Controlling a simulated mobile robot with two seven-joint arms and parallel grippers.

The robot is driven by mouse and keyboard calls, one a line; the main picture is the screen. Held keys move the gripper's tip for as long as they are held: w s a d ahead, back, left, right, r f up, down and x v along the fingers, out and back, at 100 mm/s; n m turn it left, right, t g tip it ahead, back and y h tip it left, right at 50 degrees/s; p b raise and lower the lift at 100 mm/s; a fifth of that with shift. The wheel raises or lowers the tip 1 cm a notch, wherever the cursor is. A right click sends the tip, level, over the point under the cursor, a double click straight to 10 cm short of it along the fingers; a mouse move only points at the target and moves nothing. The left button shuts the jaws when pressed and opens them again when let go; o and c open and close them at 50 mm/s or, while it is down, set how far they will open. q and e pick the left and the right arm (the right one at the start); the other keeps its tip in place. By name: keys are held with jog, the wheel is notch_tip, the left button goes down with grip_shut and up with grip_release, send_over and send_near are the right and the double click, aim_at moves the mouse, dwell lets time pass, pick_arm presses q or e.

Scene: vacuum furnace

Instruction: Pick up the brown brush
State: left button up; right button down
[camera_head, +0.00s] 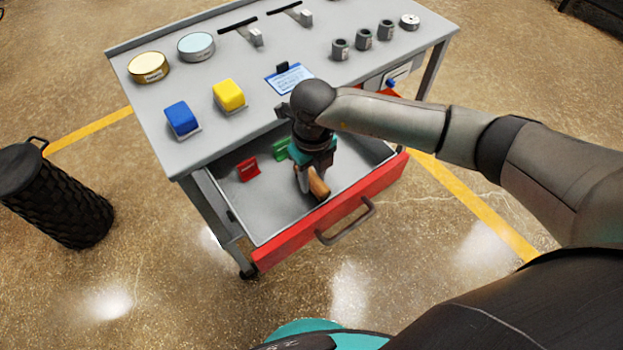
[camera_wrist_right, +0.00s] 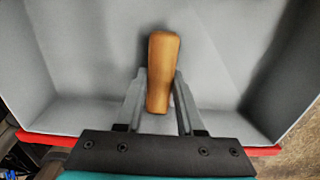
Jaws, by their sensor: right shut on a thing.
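The brown brush (camera_head: 318,184) is in the open drawer (camera_head: 262,222) of the grey cart, near the red drawer front. My right gripper (camera_head: 311,180) reaches down into the drawer and is shut on the brush. In the right wrist view the brush (camera_wrist_right: 164,70) shows as a smooth brown handle between the two fingers of my right gripper (camera_wrist_right: 160,92). Its lower end is between the fingers and its upper end points away over the grey drawer floor. I cannot tell whether it still touches the floor. My left gripper is not in view.
A red item (camera_head: 247,169) and a green item (camera_head: 281,149) are in the drawer. The cart top (camera_head: 200,95) holds a blue block (camera_head: 182,117), a yellow block (camera_head: 229,94), round tins, several small grey cups and levers. A black basket (camera_head: 55,200) stands left on the floor.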

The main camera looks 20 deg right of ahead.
aim_at(313, 178)
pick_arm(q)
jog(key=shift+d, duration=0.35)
pick_arm(e)
jog(key=shift+r, duration=0.2)
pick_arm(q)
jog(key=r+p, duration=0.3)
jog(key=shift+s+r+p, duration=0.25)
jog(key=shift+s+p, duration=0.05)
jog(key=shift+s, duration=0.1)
pick_arm(e)
notch_tip(313, 178, up, 20)
jog(key=shift+f, duration=0.15)
jog(key=c, duration=1.1)
grip_release()
grip_shut()
jog(key=shift+f, duration=0.1)
